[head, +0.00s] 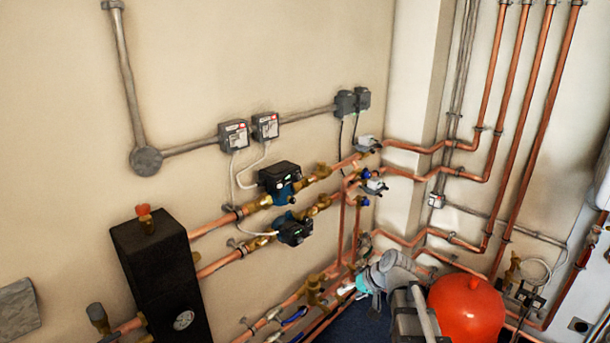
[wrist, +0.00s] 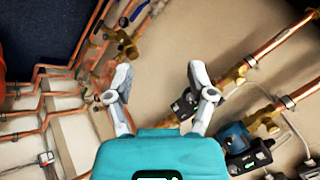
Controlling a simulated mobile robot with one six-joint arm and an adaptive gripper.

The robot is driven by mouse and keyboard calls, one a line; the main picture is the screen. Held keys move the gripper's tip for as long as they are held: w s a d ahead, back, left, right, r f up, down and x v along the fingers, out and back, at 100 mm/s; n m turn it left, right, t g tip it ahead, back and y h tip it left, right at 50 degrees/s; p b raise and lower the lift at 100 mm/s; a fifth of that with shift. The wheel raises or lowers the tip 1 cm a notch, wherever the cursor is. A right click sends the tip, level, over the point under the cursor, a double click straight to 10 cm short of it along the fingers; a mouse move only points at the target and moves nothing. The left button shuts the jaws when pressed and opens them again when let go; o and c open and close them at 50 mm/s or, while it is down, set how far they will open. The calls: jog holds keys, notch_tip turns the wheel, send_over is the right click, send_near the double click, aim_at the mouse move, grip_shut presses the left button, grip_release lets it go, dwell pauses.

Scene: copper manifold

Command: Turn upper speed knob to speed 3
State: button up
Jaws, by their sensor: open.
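Two pumps with dark control heads sit on the copper pipes by the wall. The upper pump (head: 280,178) has a blue body, and its speed knob is too small to make out. It also shows in the wrist view (wrist: 248,150), to the right of my gripper. The lower pump (head: 295,231) is below it and shows in the wrist view (wrist: 186,104) beside the right finger. My gripper (wrist: 160,76) is open, with nothing seen between its fingers. In the head view its teal body (head: 362,283) is low and right of both pumps, apart from them.
A black box with a gauge (head: 155,270) stands left of the pumps. Grey control boxes (head: 249,131) with white cables hang above them. A red tank (head: 467,308) is at lower right. Copper pipes and valves (head: 313,291) run below. The wall above the pumps is mostly clear.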

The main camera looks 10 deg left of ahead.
jog(key=w+a+r+t+y+p, duration=0.3)
jog(key=w+a+r+y, duration=0.2)
jog(key=w+r, duration=0.55)
jog(key=m+t+y+p, duration=0.3)
jog(key=t, duration=0.2)
send_near(301, 178)
jog(key=v, duration=0.5)
jog(key=shift+a+r+b, duration=0.2)
jog(key=shift+r+b, duration=0.05)
jog(key=shift+b, duration=0.05)
jog(key=shift+a, duration=0.1)
jog(key=x, duration=1.3)
jog(key=shift+w+a+f, duration=0.2)
jog(key=shift+w, duration=0.1)
jog(key=shift+c, duration=0.3)
jog(key=shift+d, duration=0.1)
grip_shut()
